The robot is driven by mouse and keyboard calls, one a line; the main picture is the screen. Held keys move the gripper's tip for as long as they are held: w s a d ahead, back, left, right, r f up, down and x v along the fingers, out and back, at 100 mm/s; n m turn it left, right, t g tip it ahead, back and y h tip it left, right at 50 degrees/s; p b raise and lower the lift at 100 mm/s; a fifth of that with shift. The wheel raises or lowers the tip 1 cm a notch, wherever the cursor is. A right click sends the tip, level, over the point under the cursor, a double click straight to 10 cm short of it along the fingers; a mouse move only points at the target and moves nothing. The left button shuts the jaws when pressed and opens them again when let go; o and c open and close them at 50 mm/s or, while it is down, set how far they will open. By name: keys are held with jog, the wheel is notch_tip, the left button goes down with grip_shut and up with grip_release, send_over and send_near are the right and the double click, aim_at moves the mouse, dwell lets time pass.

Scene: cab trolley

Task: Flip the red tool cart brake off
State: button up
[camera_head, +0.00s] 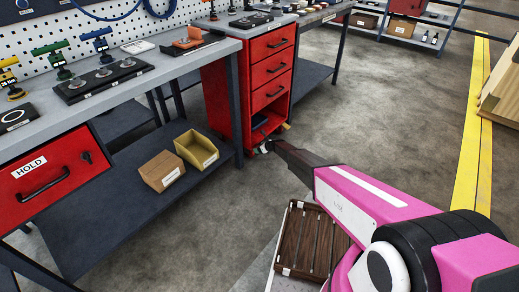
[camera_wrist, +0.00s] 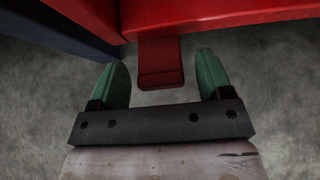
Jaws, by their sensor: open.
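The red tool cart (camera_head: 268,80) stands between the two workbenches, with three closed drawers above an open lower shelf. In the wrist view a red tab (camera_wrist: 160,72), apparently the cart's brake lever, juts out from below the red cart edge (camera_wrist: 215,18). My gripper (camera_wrist: 162,62) is open, with one green finger on each side of the tab and visible gaps between. Nothing is held. In the head view my pink arm reaches to the cart's lower front corner, and the tab cannot be clearly made out there.
A left workbench (camera_head: 100,105) has a lower shelf with a cardboard bin (camera_head: 160,171) and a yellow bin (camera_head: 197,150). A slatted brown wooden crate (camera_head: 312,240) lies below my arm. Open concrete floor (camera_head: 400,110) extends right to a yellow floor line (camera_head: 471,130).

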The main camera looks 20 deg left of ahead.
jog(key=v, duration=1)
jog(key=shift+d, duration=0.15)
jog(key=shift+r, duration=0.1)
jog(key=s+d+r+n+g+h, duration=0.1)
jog(key=s+d+r+n+h, duration=0.2)
jog(key=s+d+r+n, duration=0.4)
jog(key=s+d+r+n+g+h, duration=0.1)
jog(key=s+d+r+n+h, duration=0.2)
jog(key=s+d+r+n, duration=0.5)
jog(key=s+d+r+n+g+h, duration=0.2)
jog(key=s+d+r+n, duration=0.5)
jog(key=s+d+r, duration=1.4)
jog(key=s+d+h, duration=0.1)
jog(key=s+d, duration=0.1)
jog(key=d, duration=0.8)
jog(key=shift+s+d+r+h, duration=0.15)
jog(key=shift+d+r+h, duration=0.05)
jog(key=shift+d+h, duration=0.2)
jog(key=shift+a+f, duration=0.1)
jog(key=shift+a, duration=0.05)
